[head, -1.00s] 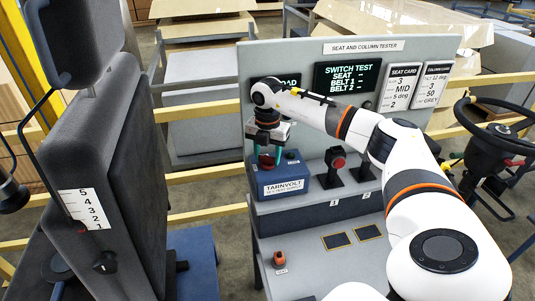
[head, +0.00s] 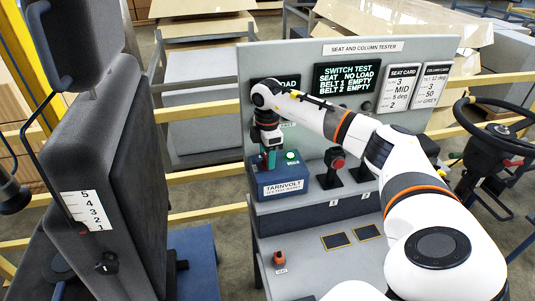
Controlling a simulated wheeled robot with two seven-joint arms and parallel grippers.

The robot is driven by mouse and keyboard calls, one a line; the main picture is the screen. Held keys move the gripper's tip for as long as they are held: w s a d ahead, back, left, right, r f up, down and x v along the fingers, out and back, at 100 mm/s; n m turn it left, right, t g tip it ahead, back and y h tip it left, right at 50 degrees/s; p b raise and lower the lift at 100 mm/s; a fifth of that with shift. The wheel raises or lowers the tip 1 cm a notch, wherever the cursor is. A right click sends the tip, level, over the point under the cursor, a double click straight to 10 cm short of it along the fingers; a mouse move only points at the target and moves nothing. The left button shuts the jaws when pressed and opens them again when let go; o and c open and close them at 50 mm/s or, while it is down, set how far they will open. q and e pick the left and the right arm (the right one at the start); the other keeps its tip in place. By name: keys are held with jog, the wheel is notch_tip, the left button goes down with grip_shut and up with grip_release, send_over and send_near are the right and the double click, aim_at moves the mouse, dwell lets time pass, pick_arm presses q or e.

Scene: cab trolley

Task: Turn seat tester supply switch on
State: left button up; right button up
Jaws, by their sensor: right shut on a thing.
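The blue Tarnvolt supply box (head: 284,184) stands on the left end of the tester's bench. A green lamp (head: 291,156) on its top is lit. My right gripper (head: 268,160) points down at the box's top left, its teal fingers shut on the supply switch, which they mostly hide. The tester screen (head: 347,77) reads seat no load, belt 1 empty and belt 2 empty. My left gripper is not in view.
Red-topped stands (head: 335,160) are right of the box. A small orange connector (head: 279,257) lies on the lower shelf. A grey seat (head: 110,170) fills the left, and a steering wheel (head: 498,130) stands at right. My right arm crosses in front of the panel.

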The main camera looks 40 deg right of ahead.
jog(key=shift+r+m, duration=0.15)
jog(key=shift+m, duration=0.35)
jog(key=o, duration=1)
jog(key=shift+r, duration=0.2)
notch_tip(320, 180, up, 12)
jog(key=b, duration=0.3)
jog(key=shift+f+b, duration=0.2)
jog(key=shift+b, duration=0.15)
jog(key=shift+f, duration=0.1)
